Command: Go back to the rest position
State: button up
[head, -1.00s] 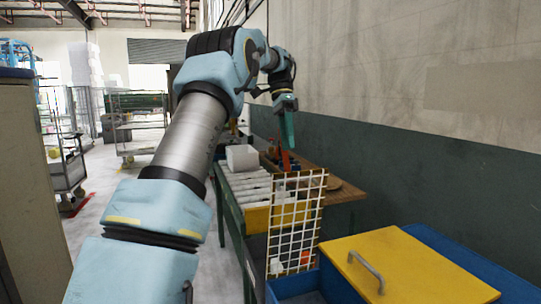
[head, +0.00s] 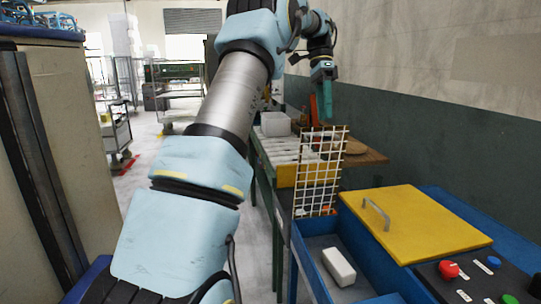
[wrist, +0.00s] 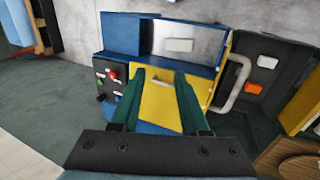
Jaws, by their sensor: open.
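My gripper (head: 322,92) hangs at the end of my raised arm, with its green fingers pointing down beyond the white wire grid (head: 318,170). In the wrist view my gripper (wrist: 159,76) has its two green fingers apart with nothing held between them. The foam press's yellow lid (head: 418,222) with its metal handle lies at the right of the head view; the lid (wrist: 165,105) also shows in the wrist view, below the fingers. A white block (head: 339,266) lies in the blue-walled tray (head: 304,247) beside the lid.
A control panel (head: 500,280) with red and blue buttons is at the lower right. A roller conveyor (head: 280,148) carries a white box (head: 275,124). A beige cabinet (head: 60,150) stands close on the left. Open floor (head: 150,160) and wheeled carts lie behind.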

jog(key=s+a+f+n+t+b, duration=0.1)
jog(key=s+a+f+n+t, duration=0.1)
jog(key=s+a+f+n, duration=0.4)
jog(key=s+a+f+n+t+b, duration=0.1)
jog(key=s+a+f+n, duration=0.15)
jog(key=a+f, duration=0.55)
jog(key=s+a+f+n+t, duration=0.1)
jog(key=s+a+f+n, duration=0.2)
jog(key=s, duration=0.4)
jog(key=s+a+f+n+t, duration=0.1)
jog(key=s+a+f+n, duration=0.2)
jog(key=s+f, duration=0.3)
jog(key=shift+s+a+f+y+b, duration=0.25)
jog(key=shift+s+a, duration=0.2)
jog(key=shift+a, duration=0.35)
